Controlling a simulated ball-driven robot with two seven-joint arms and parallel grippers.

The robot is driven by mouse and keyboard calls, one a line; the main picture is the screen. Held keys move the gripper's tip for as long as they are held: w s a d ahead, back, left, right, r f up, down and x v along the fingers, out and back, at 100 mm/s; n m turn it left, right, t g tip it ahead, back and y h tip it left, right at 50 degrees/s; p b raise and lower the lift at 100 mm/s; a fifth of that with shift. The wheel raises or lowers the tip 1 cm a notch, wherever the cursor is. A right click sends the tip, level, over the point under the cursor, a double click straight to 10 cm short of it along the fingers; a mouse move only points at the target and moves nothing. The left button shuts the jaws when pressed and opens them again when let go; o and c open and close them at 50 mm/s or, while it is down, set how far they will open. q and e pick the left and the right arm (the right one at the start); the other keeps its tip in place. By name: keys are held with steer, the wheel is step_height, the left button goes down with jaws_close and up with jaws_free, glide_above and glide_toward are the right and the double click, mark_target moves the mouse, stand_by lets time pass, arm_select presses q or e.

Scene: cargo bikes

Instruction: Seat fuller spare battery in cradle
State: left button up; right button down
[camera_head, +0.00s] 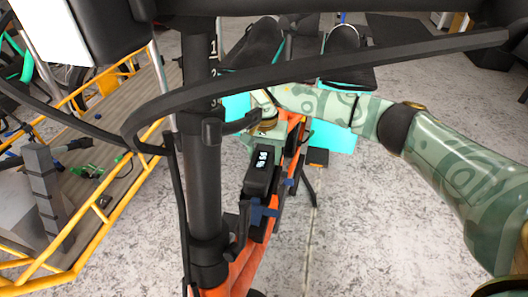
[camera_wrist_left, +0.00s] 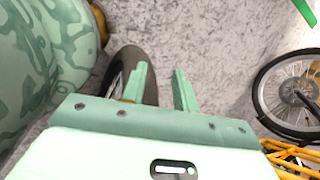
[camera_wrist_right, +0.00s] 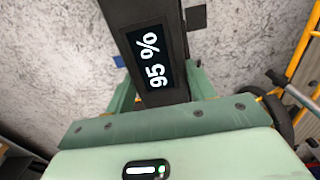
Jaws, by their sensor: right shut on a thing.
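A black battery (camera_head: 257,178) with a lit display hangs upright beside the bike's dark post, over its orange frame (camera_head: 243,268). The right wrist view shows the battery (camera_wrist_right: 161,55) close up, its display reading 95 %. My right gripper (camera_head: 262,138) reaches in from the right and is shut on the battery's top end. A blue clip-like part (camera_head: 262,213), perhaps of the cradle, is at the battery's lower end. I cannot tell whether the battery is fully in it. My left gripper (camera_wrist_left: 160,90) is open and empty above the floor, with a tyre behind its fingers.
A black handlebar (camera_head: 330,75) crosses above my right forearm. The dark post (camera_head: 205,170) stands close left of the battery. A yellow-railed cargo deck (camera_head: 110,105) is at left. Grey floor (camera_head: 390,240) lies open at the lower right.

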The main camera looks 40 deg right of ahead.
arm_select(q)
steer(key=shift+f, duration=0.25)
arm_select(e)
steer(key=shift+f, duration=0.95)
steer(key=shift+c, duration=2.2)
jaws_free()
steer(key=shift+r, duration=0.1)
steer(key=shift+f, duration=0.2)
steer(key=shift+r+p, duration=0.5)
steer(key=shift+r, duration=0.85)
step_height(320, 180, up, 4)
steer(key=shift+f+p, duration=0.1)
steer(key=shift+p, duration=0.85)
step_height(320, 180, up, 6)
steer(key=p, duration=0.2)
steer(key=shift+f+p, duration=0.25)
steer(key=shift+p, duration=0.15)
steer(key=shift+r, duration=0.1)
arm_select(q)
steer(key=s+f+n+g, duration=0.1)
steer(key=s+f, duration=0.4)
steer(key=s, duration=0.4)
steer(key=s+f+n+g+h, duration=0.1)
steer(key=s+f, duration=0.4)
steer(key=s, duration=0.5)
steer(key=shift+f+g+h, duration=0.25)
steer(key=shift+g+h, duration=0.05)
